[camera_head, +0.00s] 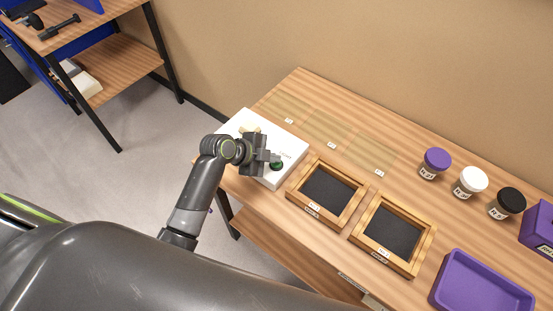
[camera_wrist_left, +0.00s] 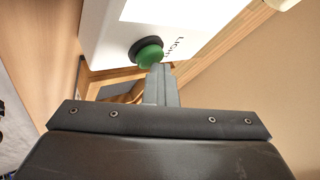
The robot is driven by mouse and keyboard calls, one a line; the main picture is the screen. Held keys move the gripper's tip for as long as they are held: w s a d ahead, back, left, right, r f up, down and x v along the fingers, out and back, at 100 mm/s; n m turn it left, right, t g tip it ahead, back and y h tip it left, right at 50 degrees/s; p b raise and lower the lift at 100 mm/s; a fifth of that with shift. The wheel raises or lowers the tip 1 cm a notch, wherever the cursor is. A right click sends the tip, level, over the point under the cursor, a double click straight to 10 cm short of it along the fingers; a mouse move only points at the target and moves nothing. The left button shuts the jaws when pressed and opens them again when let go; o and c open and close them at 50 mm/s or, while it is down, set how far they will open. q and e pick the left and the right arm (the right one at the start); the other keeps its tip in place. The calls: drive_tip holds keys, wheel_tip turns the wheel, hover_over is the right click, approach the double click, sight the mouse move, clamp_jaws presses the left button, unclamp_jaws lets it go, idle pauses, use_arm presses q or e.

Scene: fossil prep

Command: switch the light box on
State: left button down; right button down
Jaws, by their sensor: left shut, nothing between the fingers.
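The light box (camera_head: 288,140) is a white, flat box at the left end of the wooden table, partly hidden by my left arm. Its green button (camera_head: 277,166) sits on its top near the front right corner. The green button (camera_wrist_left: 149,53) has a dark collar and shows close up in the left wrist view, beside printed lettering on the white box (camera_wrist_left: 100,38). My left gripper (camera_head: 272,158) is shut and empty, with its fingertips (camera_wrist_left: 160,70) right at the button. I cannot tell whether they touch it. My right gripper is not in view.
Two wooden trays with dark inserts (camera_head: 328,193) (camera_head: 391,235) stand right of the light box. Jars with purple (camera_head: 436,158), white (camera_head: 474,178) and black (camera_head: 511,198) lids stand farther right. A purple tray (camera_head: 440,290) lies at the front right.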

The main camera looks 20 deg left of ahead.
use_arm(q)
drive_tip(key=shift+s+a+f, duration=0.1)
drive_tip(key=shift+s+f, duration=0.05)
drive_tip(key=shift+f, duration=0.15)
drive_tip(key=shift+s+f+b, duration=0.15)
drive_tip(key=shift+f+b, duration=0.25)
drive_tip(key=shift+f, duration=0.05)
idle(0.3)
drive_tip(key=shift+a+r, duration=0.1)
drive_tip(key=shift+r, duration=0.05)
drive_tip(key=shift+r+p, duration=0.5)
drive_tip(key=shift+p, duration=0.15)
drive_tip(key=r+p, duration=0.4)
drive_tip(key=r, duration=0.1)
drive_tip(key=shift+w+r, duration=0.2)
drive_tip(key=shift+w, duration=0.15)
